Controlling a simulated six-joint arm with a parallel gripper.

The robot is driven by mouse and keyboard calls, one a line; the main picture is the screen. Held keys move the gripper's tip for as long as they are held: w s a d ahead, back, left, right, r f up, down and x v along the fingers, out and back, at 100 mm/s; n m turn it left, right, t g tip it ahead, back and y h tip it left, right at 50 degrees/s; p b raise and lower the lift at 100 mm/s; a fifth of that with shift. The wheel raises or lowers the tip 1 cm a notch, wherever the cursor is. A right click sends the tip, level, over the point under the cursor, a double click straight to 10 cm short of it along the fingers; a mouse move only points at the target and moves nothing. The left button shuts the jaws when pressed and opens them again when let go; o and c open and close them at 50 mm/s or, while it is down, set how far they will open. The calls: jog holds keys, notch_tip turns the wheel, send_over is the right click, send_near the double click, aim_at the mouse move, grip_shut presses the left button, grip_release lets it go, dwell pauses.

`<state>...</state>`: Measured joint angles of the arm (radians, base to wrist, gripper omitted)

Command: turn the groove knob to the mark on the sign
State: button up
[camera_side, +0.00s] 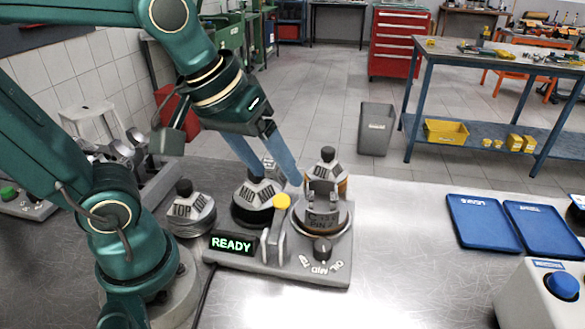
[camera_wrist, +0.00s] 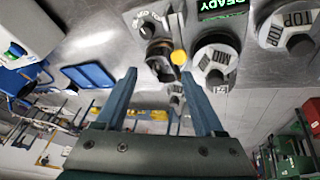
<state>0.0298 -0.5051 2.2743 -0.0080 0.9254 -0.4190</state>
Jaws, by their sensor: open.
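The groove knob (camera_side: 321,249) is a small dark knob on the front of a grey fixture (camera_side: 262,262). In the wrist view the knob (camera_wrist: 147,31) is near the top, beyond my fingertips. Its pointer direction is unclear. My gripper (camera_side: 280,178) is open and empty, above and behind the fixture, apart from the knob. It also shows in the wrist view (camera_wrist: 158,74).
A yellow-tipped lever (camera_side: 281,202) and a READY display (camera_side: 232,243) are left of the knob. Holders marked TOP (camera_side: 188,211), MID (camera_side: 253,198) and OIL (camera_side: 327,170) stand close by. Blue trays (camera_side: 484,224) and a blue-button box (camera_side: 550,290) are right; metal between is clear.

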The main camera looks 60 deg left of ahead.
jog(key=s+f+m, duration=0.2)
jog(key=s+m, duration=0.2)
jog(key=w+a+m+g+h, duration=0.1)
jog(key=w+a+m, duration=0.1)
jog(key=m, duration=0.3)
jog(key=w+a+m+g+h, duration=0.1)
jog(key=w+a+m, duration=0.2)
jog(key=a+m, duration=0.2)
jog(key=w+a+m+g+h, duration=0.2)
jog(key=a+m, duration=0.1)
jog(key=m, duration=0.3)
jog(key=shift+w+a+r, duration=0.15)
jog(key=shift+w+r, duration=0.05)
jog(key=shift+w, duration=0.1)
jog(key=shift+s+a+f, duration=0.15)
jog(key=shift+a+f, duration=0.25)
jog(key=shift+a, duration=0.25)
